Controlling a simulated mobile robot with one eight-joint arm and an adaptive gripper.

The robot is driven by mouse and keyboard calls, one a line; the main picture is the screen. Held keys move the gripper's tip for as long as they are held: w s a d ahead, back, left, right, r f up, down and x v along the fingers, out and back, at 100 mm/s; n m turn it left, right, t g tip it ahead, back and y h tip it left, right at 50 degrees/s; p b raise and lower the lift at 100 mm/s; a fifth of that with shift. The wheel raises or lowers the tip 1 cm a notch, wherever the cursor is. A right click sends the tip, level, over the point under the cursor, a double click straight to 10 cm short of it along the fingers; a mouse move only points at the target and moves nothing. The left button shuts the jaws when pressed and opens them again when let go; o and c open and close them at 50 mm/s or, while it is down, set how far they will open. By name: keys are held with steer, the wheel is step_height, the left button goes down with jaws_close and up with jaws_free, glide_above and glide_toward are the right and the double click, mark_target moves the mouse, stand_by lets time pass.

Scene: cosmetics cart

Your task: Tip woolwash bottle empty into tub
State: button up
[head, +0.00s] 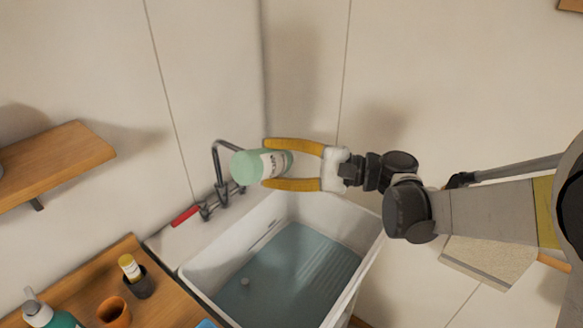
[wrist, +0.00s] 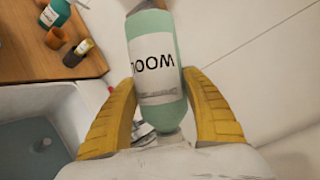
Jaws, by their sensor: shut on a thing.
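The woolwash bottle (head: 250,165) is pale green with a white label, and lies tilted well over, near horizontal, in the head view. It is between the yellow fingers of my gripper (head: 265,163), which is shut on it. In the wrist view the bottle (wrist: 150,30) runs down the middle, its "WOOL" lettering upside down. Its cap and mouth are not clear, and no stream of liquid shows. The white tub (head: 196,279) stands below, with blue-grey water (head: 290,270) in it. The bottle is above the tub's back-left end, near the tap.
A wooden counter (head: 75,282) at lower left holds a pump bottle (head: 50,315), an orange cup (head: 114,312) and a dark cup (head: 140,285) with a small yellow-capped bottle. Walls rise close behind.

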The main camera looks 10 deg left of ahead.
steer(key=shift+s+a+f+n+h+p, duration=0.15)
steer(key=shift+s+f+n+h+p, duration=0.3)
steer(key=shift+n, duration=0.45)
step_height(320, 180, down, 10)
steer(key=s+n+t+h+b, duration=0.2)
steer(key=n+t+h, duration=0.3)
steer(key=n, duration=0.8)
steer(key=a+t+b, duration=0.1)
steer(key=t, duration=0.2)
steer(key=shift+f+n+t, duration=0.15)
steer(key=shift+n+t, duration=0.15)
